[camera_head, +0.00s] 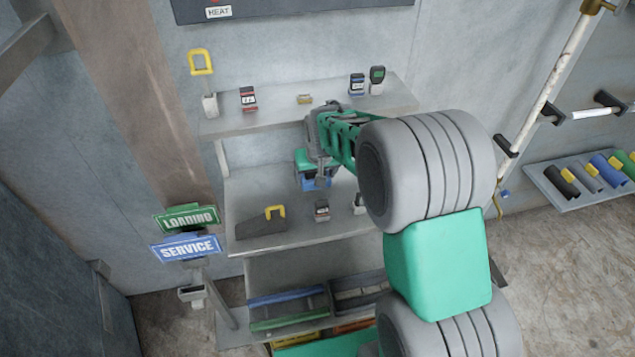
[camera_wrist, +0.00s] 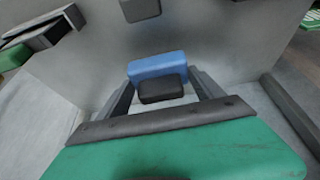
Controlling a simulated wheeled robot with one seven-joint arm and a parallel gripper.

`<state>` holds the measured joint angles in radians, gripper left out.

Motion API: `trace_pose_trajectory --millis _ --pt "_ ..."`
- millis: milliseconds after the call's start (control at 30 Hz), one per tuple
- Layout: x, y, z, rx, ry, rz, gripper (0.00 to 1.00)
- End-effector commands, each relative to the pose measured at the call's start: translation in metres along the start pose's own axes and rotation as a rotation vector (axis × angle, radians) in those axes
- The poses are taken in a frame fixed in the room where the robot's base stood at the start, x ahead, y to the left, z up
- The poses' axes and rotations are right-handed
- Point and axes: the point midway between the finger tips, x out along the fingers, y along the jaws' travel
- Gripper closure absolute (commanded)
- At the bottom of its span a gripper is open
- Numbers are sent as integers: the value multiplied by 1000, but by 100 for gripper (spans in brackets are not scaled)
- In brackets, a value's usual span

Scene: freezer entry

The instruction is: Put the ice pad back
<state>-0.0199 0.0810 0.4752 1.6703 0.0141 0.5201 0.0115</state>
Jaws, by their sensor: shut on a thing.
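The ice pad appears to be the blue block (camera_head: 318,183) in front of the middle shelf. In the wrist view the blue block (camera_wrist: 157,65) lies between the fingertips, with a small black block (camera_wrist: 161,90) against its near side. My gripper (camera_head: 310,177) is shut on the blue block; its dark fingers (camera_wrist: 160,82) show on either side of it in the wrist view. In the head view my gripper partly hides the blue block, and I cannot tell whether it touches the shelf.
The middle shelf (camera_head: 245,190) holds a dark wedge with a yellow handle (camera_head: 262,224) and a small dark device (camera_head: 321,210). The upper shelf (camera_head: 275,123) carries several small items. Signs (camera_head: 187,233) stand at left. Bins (camera_head: 288,308) sit below. The middle shelf's left part has bare room.

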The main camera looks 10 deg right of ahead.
Motion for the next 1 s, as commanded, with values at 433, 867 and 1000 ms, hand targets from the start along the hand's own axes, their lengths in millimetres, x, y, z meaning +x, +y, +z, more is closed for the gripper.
trace_pose_trajectory --millis 433,867,1000 --pt "39 6 13 -1 -2 -1 68" --pt "38 6 13 -1 -1 0 2" --pt "34 6 12 -1 1 0 2"
